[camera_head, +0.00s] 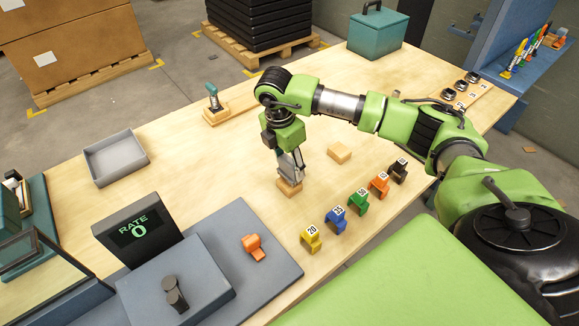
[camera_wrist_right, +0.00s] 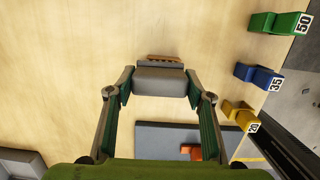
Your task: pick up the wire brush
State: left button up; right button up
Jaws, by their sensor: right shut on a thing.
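My right gripper (camera_head: 291,168) points down over the middle of the wooden table, its two fingers shut on the sides of a grey block-like part, which I take to be the wire brush (camera_wrist_right: 160,80). A brown wooden piece (camera_head: 289,188) shows just below the fingers in the head view, and as a small strip past the grey part in the wrist view. Whether it touches the table is hard to tell. The fingers hide much of the held thing in the head view. My left gripper is not in view.
Numbered coloured blocks (camera_head: 336,220) stand in a row to the right. A loose wooden block (camera_head: 339,152) lies behind them. A grey tray (camera_head: 116,159) is at the left, and a small tool on a wooden base (camera_head: 213,98) farther back. Clear table lies between.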

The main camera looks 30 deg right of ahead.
notch_tip(320, 180, up, 2)
jog(key=shift+r+b, duration=0.1)
jog(key=shift+b, duration=0.7)
jog(key=w+a+r+b, duration=0.1)
jog(key=a+r+b, duration=0.1)
jog(key=a+r, duration=0.8)
jog(key=a, duration=0.4)
jog(key=shift+w+b, duration=0.35)
jog(key=shift+w, duration=0.05)
jog(key=shift+o, duration=1.4)
jog(key=shift+c, duration=0.5)
